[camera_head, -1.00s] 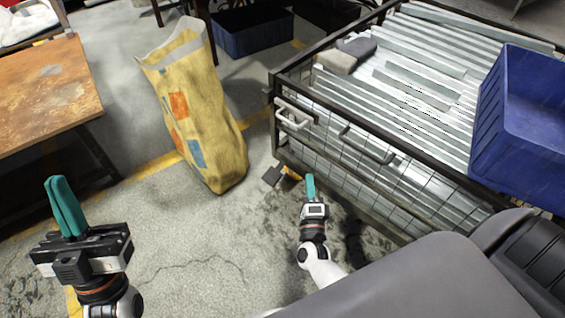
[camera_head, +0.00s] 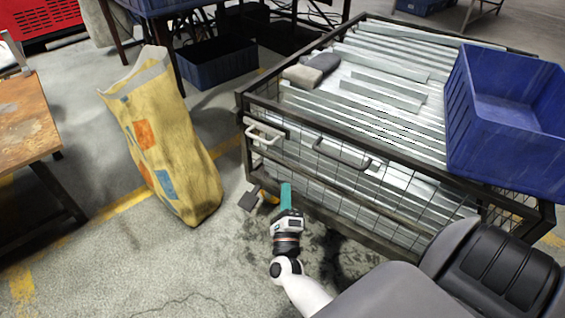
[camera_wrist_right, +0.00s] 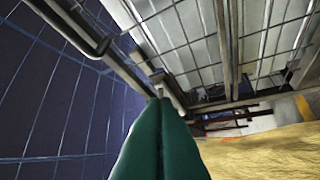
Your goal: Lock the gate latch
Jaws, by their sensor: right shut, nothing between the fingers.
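The gate latch seems to be the pale looped handle (camera_head: 262,133) at the left end of the front side of a dark-framed wire-mesh cage (camera_head: 400,153). Whether it is locked cannot be told. A grey bar handle (camera_head: 342,153) sits to its right on the same side. My right gripper (camera_head: 286,190), with teal fingers, is shut and empty. It is in front of the cage, below and slightly right of the pale handle, apart from it. In the right wrist view its shut fingers (camera_wrist_right: 162,105) point towards dark frame bars and mesh. My left gripper is out of view.
Galvanized bars (camera_head: 385,80) fill the cage, with a blue crate (camera_head: 500,140) on its right end. A yellow sack (camera_head: 170,150) stands on the floor to the left. A wooden table (camera_head: 25,120) is at far left.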

